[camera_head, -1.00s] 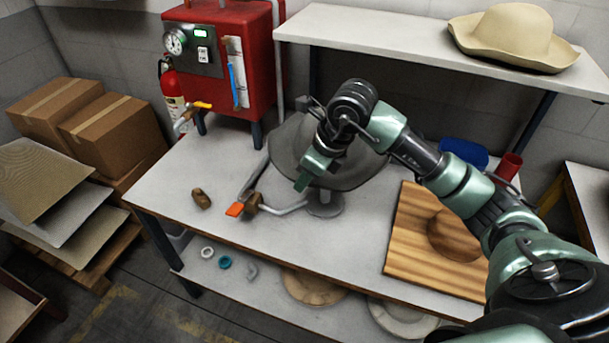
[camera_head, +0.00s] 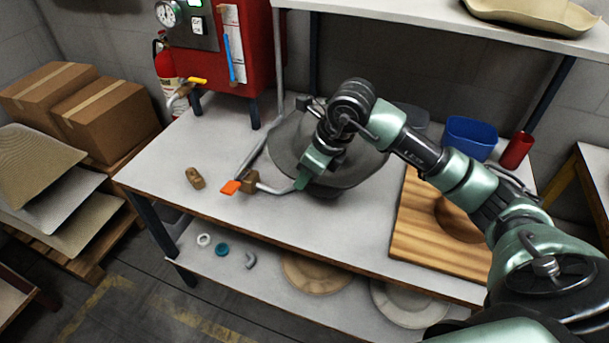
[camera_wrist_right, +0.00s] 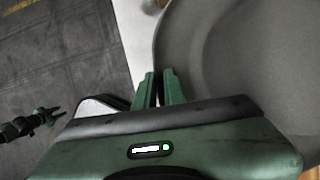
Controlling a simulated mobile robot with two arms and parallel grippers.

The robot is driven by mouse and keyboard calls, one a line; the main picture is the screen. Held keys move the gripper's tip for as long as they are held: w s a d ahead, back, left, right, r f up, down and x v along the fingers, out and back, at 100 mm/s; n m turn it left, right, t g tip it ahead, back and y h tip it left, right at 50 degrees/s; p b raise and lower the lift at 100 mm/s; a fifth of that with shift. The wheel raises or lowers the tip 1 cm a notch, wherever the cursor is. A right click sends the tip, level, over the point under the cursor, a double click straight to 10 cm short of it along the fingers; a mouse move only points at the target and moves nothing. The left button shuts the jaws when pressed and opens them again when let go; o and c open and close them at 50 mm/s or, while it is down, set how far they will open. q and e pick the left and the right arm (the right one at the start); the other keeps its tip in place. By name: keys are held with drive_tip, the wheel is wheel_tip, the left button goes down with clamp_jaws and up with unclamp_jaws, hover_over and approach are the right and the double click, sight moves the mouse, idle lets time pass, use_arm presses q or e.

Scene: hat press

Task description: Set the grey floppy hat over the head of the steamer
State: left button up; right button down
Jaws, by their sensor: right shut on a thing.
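The grey floppy hat (camera_head: 285,140) is above the white table, over the end of the steamer's pipe (camera_head: 272,188). The head of the steamer is hidden under the hat. I cannot tell whether the hat rests on it. My right gripper (camera_head: 302,182) is shut on the hat's brim at the near side. In the right wrist view, its fingers (camera_wrist_right: 160,88) are together at the edge of the grey hat (camera_wrist_right: 225,65). A small green and dark part (camera_wrist_right: 45,118) at the left of that view looks like my left gripper, too small to read.
A red boiler (camera_head: 240,40) stands at the back left. An orange-handled valve (camera_head: 230,187) and a brown block (camera_head: 195,178) lie left of the hat. A wooden board (camera_head: 420,235), blue bin (camera_head: 470,137) and red cup (camera_head: 516,150) are at right. A shelf (camera_head: 400,20) overhangs behind.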

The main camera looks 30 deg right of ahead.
drive_tip(key=shift+f, duration=0.35)
drive_tip(key=shift+f+b, duration=0.55)
drive_tip(key=shift+b, duration=0.15)
idle(0.4)
drive_tip(key=c, duration=1.4)
unclamp_jaws()
drive_tip(key=shift+r, duration=0.1)
drive_tip(key=b+v, duration=0.1)
drive_tip(key=v, duration=0.6)
drive_tip(key=shift+s+d+r, duration=0.15)
drive_tip(key=shift+s+r, duration=0.05)
drive_tip(key=shift+r, duration=0.1)
drive_tip(key=shift+f, duration=0.1)
